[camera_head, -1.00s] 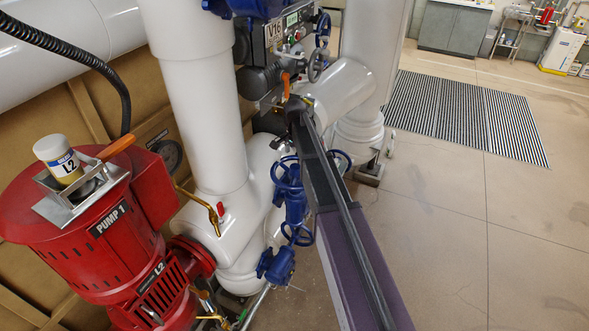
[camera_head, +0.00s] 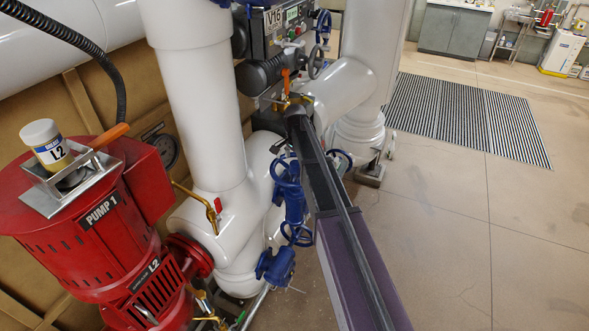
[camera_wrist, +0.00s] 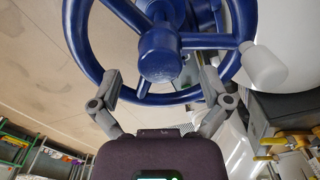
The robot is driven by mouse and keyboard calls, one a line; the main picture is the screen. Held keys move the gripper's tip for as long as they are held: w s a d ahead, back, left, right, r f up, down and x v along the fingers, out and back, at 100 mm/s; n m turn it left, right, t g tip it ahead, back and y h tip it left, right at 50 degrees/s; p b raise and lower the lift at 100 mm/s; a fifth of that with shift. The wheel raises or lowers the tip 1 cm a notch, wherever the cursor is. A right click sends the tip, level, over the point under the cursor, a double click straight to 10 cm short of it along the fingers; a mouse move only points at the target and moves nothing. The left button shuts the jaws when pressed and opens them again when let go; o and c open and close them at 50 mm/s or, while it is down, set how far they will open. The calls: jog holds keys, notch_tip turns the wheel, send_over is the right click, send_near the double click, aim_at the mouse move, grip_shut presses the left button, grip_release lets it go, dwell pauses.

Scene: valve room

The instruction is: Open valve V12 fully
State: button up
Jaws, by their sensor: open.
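A blue handwheel (camera_wrist: 160,58) with thick spokes and a round hub fills the upper wrist view. A pale grey knob (camera_wrist: 264,66) sticks out at its right side. My gripper (camera_wrist: 163,84) is open, its two grey fingers spread to the left and right below the hub, close to the lower rim. I cannot tell whether they touch the rim. No V12 label is readable, so I cannot tell whether this wheel is V12. In the head view, my arm reaches up to the pipes and hides its own end and the wheel there.
A panel labelled V16 (camera_head: 275,18) sits beyond the arm's end. Blue valves (camera_head: 290,205) stand close left of my arm. White pipes (camera_head: 200,110) and a red pump (camera_head: 95,235) are at left. Open floor (camera_head: 460,230) lies at right, with a striped mat (camera_head: 465,120).

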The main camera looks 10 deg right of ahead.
jog(key=shift+f+b, duration=1.1)
jog(key=shift+f, duration=0.25)
jog(key=c, duration=1.3)
jog(key=shift+o, duration=0.2)
jog(key=n, duration=0.4)
jog(key=shift+s+n, duration=0.1)
jog(key=shift+n, duration=1.9)
